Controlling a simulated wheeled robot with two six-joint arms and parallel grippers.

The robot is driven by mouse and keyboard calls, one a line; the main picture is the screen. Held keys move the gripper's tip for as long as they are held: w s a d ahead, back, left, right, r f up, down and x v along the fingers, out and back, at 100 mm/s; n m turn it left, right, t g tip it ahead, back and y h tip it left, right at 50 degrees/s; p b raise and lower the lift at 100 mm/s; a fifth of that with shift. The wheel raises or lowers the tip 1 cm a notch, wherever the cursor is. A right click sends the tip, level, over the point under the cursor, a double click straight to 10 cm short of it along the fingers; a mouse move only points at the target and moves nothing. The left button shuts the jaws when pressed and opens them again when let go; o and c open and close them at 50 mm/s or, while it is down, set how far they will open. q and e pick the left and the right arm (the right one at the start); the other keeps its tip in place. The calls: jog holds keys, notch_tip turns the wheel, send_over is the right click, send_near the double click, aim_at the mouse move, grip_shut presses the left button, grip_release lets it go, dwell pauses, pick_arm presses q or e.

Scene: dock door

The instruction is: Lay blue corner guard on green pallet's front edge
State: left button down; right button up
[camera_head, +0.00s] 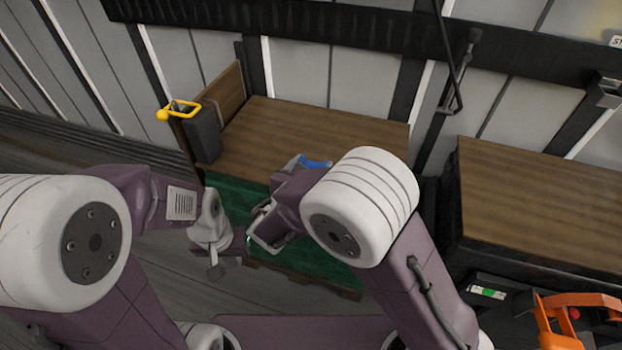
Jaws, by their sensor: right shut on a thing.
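The blue corner guard (317,162) shows only as a small blue piece beside my right wrist; the rest is hidden. My right gripper (297,164) is shut on it, its jaws mostly hidden by my own arm. The guard appears above the far part of the green pallet (312,262), apart from its front edge in the picture. The pallet's green top is partly covered by my arms, and bare wood shows under its near edge.
A brown wooden surface (310,128) lies behind the pallet. A dark post with a yellow handle (183,109) stands at its left. Another wood-topped dark unit (540,205) stands at the right, with an orange item (580,312) near it. Floor shows at the front left.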

notch_tip(320, 180, down, 4)
jog(key=shift+f+b, duration=0.15)
jog(key=shift+b, duration=0.75)
jog(key=shift+a, duration=0.1)
jog(key=shift+f+b, duration=0.45)
jog(key=shift+f, duration=0.05)
jog(key=o, duration=1.4)
jog(key=shift+r, duration=0.1)
